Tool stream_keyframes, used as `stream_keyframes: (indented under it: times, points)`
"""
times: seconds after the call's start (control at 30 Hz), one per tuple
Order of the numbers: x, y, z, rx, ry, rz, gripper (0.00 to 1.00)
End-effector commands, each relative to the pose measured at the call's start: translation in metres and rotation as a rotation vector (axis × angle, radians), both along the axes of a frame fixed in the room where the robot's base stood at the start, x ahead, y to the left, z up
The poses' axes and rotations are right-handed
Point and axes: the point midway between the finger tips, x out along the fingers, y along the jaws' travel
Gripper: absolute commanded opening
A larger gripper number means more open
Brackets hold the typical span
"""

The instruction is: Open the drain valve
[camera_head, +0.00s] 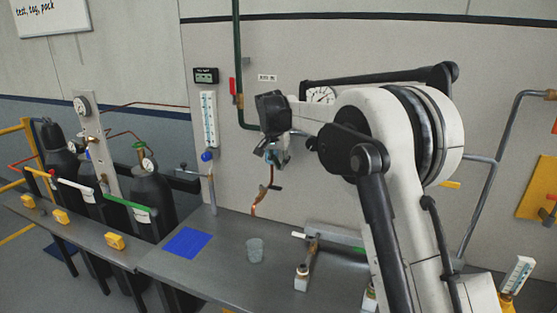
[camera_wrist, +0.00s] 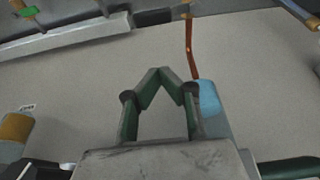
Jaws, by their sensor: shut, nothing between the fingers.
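My gripper (camera_wrist: 163,74) is shut and empty, its dark green fingers meeting at the tips in the wrist view. In the head view my gripper (camera_head: 277,158) hangs in front of the wall, above the bench. A copper tube with a dark lever-like part (camera_head: 272,186) shows just below it, and the copper tube (camera_wrist: 190,45) runs up beyond the fingertips in the wrist view. A light blue part (camera_wrist: 208,98) lies just right of the fingers in that picture; contact cannot be told. No label shows which fitting is the drain valve.
The metal bench (camera_head: 205,268) carries a blue mat (camera_head: 187,242), a clear cup (camera_head: 255,251) and brass pipework (camera_head: 308,262) with a white handle. A flow meter (camera_head: 208,118) with a blue knob stands left of my gripper. Dark cylinders (camera_head: 152,197) stand farther left.

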Motion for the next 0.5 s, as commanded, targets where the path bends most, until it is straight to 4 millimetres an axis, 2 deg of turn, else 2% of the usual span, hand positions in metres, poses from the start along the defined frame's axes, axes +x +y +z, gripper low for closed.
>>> stream_keyframes:
  times: [0.33, 0.5]
  points:
    - [0.017, -0.008, -0.053, 0.0, 0.0, -0.001, 0.0]
    - [-0.004, 0.002, -0.051, -0.001, 0.0, 0.002, 0.0]
